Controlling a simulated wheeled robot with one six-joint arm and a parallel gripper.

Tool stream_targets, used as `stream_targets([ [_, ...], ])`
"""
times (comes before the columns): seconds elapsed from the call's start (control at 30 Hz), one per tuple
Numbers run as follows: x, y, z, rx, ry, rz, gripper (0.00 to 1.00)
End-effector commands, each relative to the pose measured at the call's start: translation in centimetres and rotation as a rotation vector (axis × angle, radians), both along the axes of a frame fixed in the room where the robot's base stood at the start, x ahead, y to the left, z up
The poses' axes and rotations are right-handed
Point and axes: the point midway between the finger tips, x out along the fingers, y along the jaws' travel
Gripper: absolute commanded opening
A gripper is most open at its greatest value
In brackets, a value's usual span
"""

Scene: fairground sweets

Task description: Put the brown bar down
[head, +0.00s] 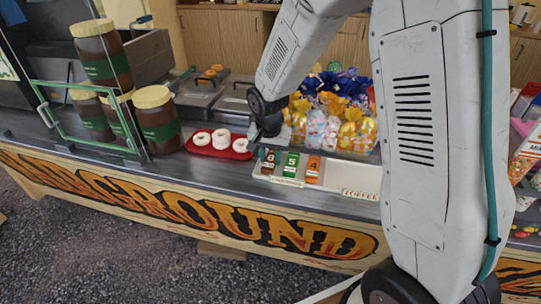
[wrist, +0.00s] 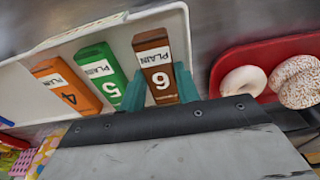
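The brown bar (wrist: 155,68), marked PLAIN and 6, is between the two teal fingers of my gripper (wrist: 160,92). The fingers lie close against its two sides. In the head view the brown bar (head: 268,163) is at the left end of the white tray (head: 335,184), in line with the green bar (head: 290,165) marked 5 and the orange bar (head: 313,169) marked 4. My gripper (head: 262,153) is right at it. The wrist view shows the green bar (wrist: 102,74) and orange bar (wrist: 67,87) beside it, apart. Whether the brown bar touches the tray cannot be told.
A red tray (head: 238,154) with white doughnuts stands just left of the white tray. Large brown jars (head: 158,122) stand further left. Wrapped sweets (head: 330,125) fill the space behind the white tray. The tray's right part, by the TOFFEE label, looks empty.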

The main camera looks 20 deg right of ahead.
Motion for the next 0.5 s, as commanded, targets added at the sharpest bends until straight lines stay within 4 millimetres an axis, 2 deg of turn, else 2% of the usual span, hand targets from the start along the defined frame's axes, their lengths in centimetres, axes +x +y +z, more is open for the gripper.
stream_targets([
  [0.33, 0.0, 0.0, 0.1, 0.000, 0.000, 0.000, 0.41],
  [0.5, -0.1, 0.1, 1.9, 0.001, -0.004, -0.001, 0.41],
])
